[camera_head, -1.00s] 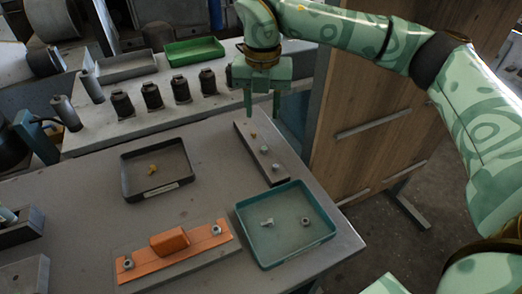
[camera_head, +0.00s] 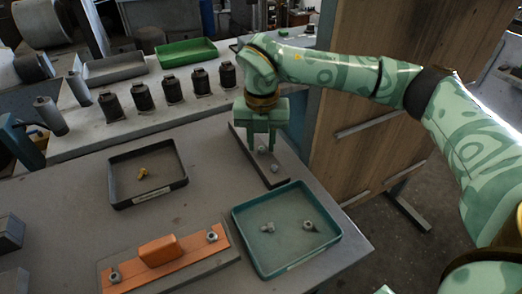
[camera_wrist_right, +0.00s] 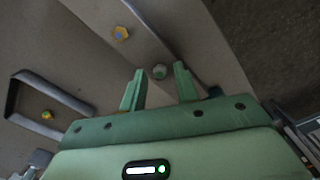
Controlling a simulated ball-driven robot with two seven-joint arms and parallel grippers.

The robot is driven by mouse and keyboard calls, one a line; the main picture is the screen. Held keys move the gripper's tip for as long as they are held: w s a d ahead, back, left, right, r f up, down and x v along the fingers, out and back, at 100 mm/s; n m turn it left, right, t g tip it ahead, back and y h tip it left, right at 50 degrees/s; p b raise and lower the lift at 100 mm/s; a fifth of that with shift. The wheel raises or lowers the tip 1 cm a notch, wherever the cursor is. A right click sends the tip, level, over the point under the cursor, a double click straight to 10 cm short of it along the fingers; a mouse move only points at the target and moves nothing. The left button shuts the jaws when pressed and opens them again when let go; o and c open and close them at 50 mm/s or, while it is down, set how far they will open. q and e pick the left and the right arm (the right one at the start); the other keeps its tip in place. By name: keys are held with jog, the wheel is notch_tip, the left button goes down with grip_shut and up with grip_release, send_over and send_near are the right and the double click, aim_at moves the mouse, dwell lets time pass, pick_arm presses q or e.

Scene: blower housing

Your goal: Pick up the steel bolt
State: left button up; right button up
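A narrow grey bar (camera_head: 280,181) at the right of the table carries small grey steel pieces that look like bolt heads or nuts: one (camera_head: 274,168) clear of my gripper and one (camera_head: 262,150) by its fingertips. My right gripper (camera_head: 261,145) is open and empty, pointing down over the bar. In the right wrist view, a round steel head (camera_wrist_right: 159,72) lies in line with the gap between the open fingers (camera_wrist_right: 160,68); they do not close on it. My left gripper is out of view.
A teal tray (camera_head: 252,257) holds two steel pieces. A dark tray (camera_head: 119,190) holds a yellow piece (camera_head: 142,174). An orange part (camera_head: 159,250) lies on a plate in front. Several dark cylinders stand behind; a wooden panel (camera_head: 365,110) rises at right.

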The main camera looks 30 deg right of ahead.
aim_at(261, 147)
jog(key=c, duration=0.4)
jog(key=shift+c, duration=0.2)
jog(key=shift+r, duration=0.3)
notch_tip(261, 147, up, 2)
jog(key=shift+w+r+p, duration=0.1)
jog(key=shift+r+p, duration=0.15)
jog(key=shift+p, duration=0.55)
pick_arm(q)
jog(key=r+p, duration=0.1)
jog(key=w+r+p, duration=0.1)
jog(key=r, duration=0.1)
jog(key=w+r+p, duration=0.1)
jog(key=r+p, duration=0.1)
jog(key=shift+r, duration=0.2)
pick_arm(e)
jog(key=s+a+r, duration=0.7)
jog(key=s+r, duration=0.3)
jog(key=s, duration=0.2)
jog(key=shift+a, duration=0.35)
